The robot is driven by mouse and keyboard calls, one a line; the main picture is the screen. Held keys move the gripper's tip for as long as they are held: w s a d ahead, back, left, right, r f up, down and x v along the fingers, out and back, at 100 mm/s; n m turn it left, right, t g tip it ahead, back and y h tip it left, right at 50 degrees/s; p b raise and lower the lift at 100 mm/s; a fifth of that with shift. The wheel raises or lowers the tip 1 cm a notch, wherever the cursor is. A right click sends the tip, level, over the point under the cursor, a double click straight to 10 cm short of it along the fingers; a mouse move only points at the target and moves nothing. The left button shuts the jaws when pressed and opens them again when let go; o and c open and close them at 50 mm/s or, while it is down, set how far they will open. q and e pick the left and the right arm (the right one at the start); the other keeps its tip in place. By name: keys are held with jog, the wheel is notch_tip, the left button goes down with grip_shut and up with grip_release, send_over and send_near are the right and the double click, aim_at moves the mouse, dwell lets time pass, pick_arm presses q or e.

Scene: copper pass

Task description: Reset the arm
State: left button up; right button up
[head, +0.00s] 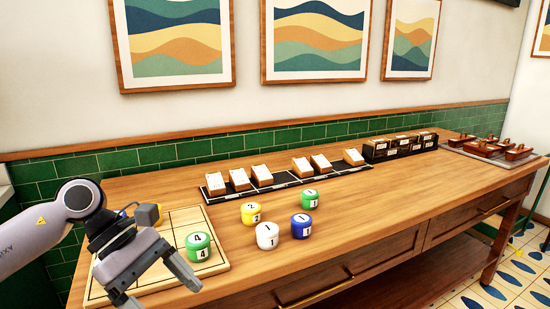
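My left arm comes in from the left, and my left gripper (160,291) hangs over the front left part of the wooden board (180,219). Its two fingers are spread apart with nothing visible between them. A green cylinder marked 4 (198,246) stands on the board just right of the gripper. My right gripper does not show in the head view.
Yellow (250,213), white (267,235), blue (301,226) and green (310,199) numbered cylinders stand on the wooden table (370,215). A black card rack (262,179) and dark boxes (400,147) line the back. A tray of brown-handled items (490,149) sits far right. The front right tabletop is clear.

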pick_arm(q)
jog(key=s+d+r+n+t+h+p, duration=0.1)
jog(key=d+r+n+t+h+p, duration=0.15)
jog(key=d+n+h, duration=1.05)
jog(key=w+a+f+n+t+y, duration=0.1)
jog(key=a+f+n+t+y, duration=0.55)
jog(key=n, duration=1.05)
jog(key=a+f+n+t+y, duration=0.4)
jog(key=f+n+t+y, duration=0.5)
jog(key=n, duration=0.7)
jog(key=s+a+f+n+g+y, duration=0.1)
jog(key=s+a+f+n+g, duration=0.1)
jog(key=s+f+n, duration=0.3)
jog(key=s+a+f+n+g+y+p, duration=0.1)
jog(key=s+a+f+n+g+y, duration=0.1)
jog(key=s+f+n, duration=0.3)
notch_tip(320, 180, down, 4)
jog(key=shift+s+a+f+g, duration=0.2)
jog(key=shift+s+a+g, duration=0.25)
jog(key=shift+s+g, duration=0.55)
jog(key=shift+o, duration=0.4)
jog(key=shift+s+y, duration=0.2)
jog(key=shift+y, duration=0.05)
